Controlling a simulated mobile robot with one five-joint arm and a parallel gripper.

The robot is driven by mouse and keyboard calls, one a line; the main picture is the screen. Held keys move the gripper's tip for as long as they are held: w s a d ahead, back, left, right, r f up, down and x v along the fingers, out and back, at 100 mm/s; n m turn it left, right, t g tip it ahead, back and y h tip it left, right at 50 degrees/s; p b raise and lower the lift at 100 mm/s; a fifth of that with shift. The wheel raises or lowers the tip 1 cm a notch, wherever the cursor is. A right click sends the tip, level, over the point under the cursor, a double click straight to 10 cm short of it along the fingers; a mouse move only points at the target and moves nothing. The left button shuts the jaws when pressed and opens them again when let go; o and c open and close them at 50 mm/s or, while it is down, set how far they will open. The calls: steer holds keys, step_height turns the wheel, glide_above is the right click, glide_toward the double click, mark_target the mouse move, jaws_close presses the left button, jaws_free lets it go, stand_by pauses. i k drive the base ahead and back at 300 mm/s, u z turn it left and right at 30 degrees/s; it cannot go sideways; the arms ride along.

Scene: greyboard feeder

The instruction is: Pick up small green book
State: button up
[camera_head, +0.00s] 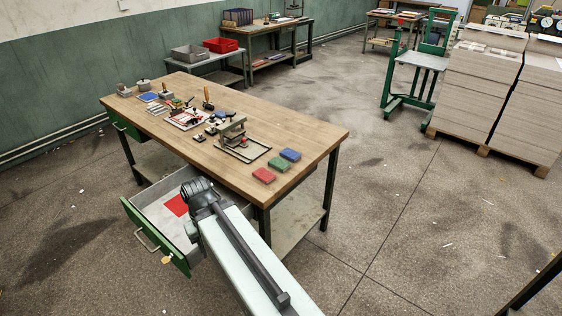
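The small green book (277,164) lies flat on the right end of the wooden workbench (310,135). It sits in a short row between a small red book (264,175) and a small blue book (290,154). My gripper (195,188) is at the dark end of my arm, by the bench's front edge near the open drawer. It is to the left of the green book and apart from it. Its fingers are not clear, so I cannot tell whether it is open or shut.
A green-fronted drawer (153,238) is pulled out under the bench, with a red patch (177,205) inside. A metal press (233,132) and several small tools stand left of the books. The floor right of the bench is clear up to the board stacks (475,90) and green frame (420,62).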

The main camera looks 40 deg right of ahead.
mark_target(277, 163)
steer(key=i, duration=0.85)
steer(key=u, duration=0.05)
